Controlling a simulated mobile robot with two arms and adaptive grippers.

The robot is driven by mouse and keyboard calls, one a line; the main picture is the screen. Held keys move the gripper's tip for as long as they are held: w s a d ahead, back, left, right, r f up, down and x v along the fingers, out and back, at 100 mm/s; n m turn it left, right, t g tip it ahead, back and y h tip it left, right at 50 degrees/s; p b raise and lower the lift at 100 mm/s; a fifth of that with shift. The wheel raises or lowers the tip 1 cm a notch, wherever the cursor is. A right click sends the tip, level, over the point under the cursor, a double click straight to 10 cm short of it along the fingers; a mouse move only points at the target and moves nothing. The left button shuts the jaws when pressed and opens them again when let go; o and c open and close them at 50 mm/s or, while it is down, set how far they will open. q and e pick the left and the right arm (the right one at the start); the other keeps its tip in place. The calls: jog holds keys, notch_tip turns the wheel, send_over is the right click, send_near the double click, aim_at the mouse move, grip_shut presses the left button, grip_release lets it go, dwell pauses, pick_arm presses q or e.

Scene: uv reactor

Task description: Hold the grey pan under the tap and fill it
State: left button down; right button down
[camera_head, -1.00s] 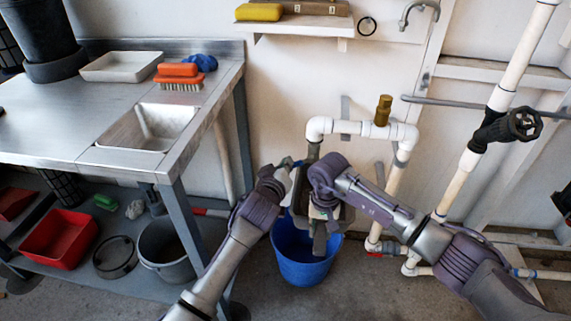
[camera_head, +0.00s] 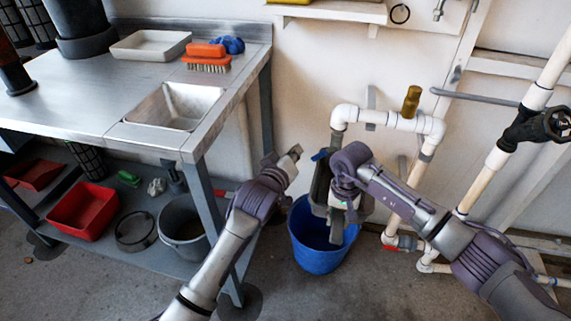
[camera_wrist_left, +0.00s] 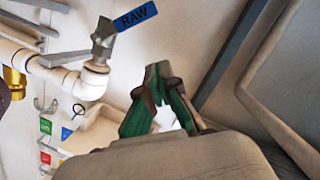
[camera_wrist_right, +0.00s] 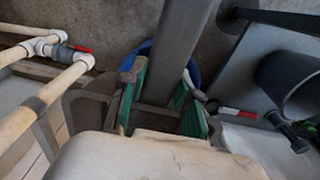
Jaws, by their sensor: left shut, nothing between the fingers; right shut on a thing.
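The grey pan (camera_head: 321,187) is under the tap (camera_head: 337,141), above the blue bucket. My right gripper (camera_head: 339,202) is shut on its handle; the right wrist view shows the grey handle (camera_wrist_right: 185,45) between the green pads. The gripper hides much of the pan, so its inside and any water cannot be seen. The tap (camera_wrist_left: 104,40) has a blue lever marked RAW (camera_wrist_left: 137,16) in the left wrist view. My left gripper (camera_head: 292,154) is shut and empty, left of the pan and apart from the lever; its fingertips meet in the left wrist view (camera_wrist_left: 157,72).
The blue bucket (camera_head: 322,252) stands on the floor below. White pipes (camera_head: 385,120) with a brass fitting (camera_head: 412,100) run along the wall to the right. The steel bench (camera_head: 90,105) with its sink is left; its shelf holds a red tub (camera_head: 83,211) and a grey bucket (camera_head: 182,230).

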aim_at(317, 158)
pick_arm(q)
jog(key=v, duration=0.5)
jog(key=shift+s+a, duration=0.25)
jog(key=c, duration=1.8)
grip_release()
jog(key=shift+s+a+r, duration=0.1)
jog(key=shift+s+a, duration=0.05)
jog(key=shift+s, duration=0.1)
jog(key=o, duration=0.3)
jog(key=shift+s, duration=0.15)
jog(key=o, duration=0.4)
jog(key=d+f+m+y, duration=0.2)
jog(key=d+f+m, duration=0.3)
jog(key=m, duration=0.4)
jog(key=shift+s+f+t, duration=0.2)
jog(key=shift+s+t, duration=0.1)
jog(key=shift+t, duration=0.1)
jog(key=w+d+m, duration=0.1)
jog(key=w+m, duration=0.1)
jog(key=w, duration=0.1)
jog(key=w+d+m+t, duration=0.1)
jog(key=w+d+m, duration=0.1)
jog(key=w, duration=0.2)
jog(key=w+d+m+t, duration=0.1)
jog(key=w+m, duration=0.1)
jog(key=w, duration=0.1)
jog(key=shift+w+d+f, duration=0.2)
jog(key=shift+d+f, duration=0.05)
jog(key=shift+f, duration=0.15)
grip_shut()
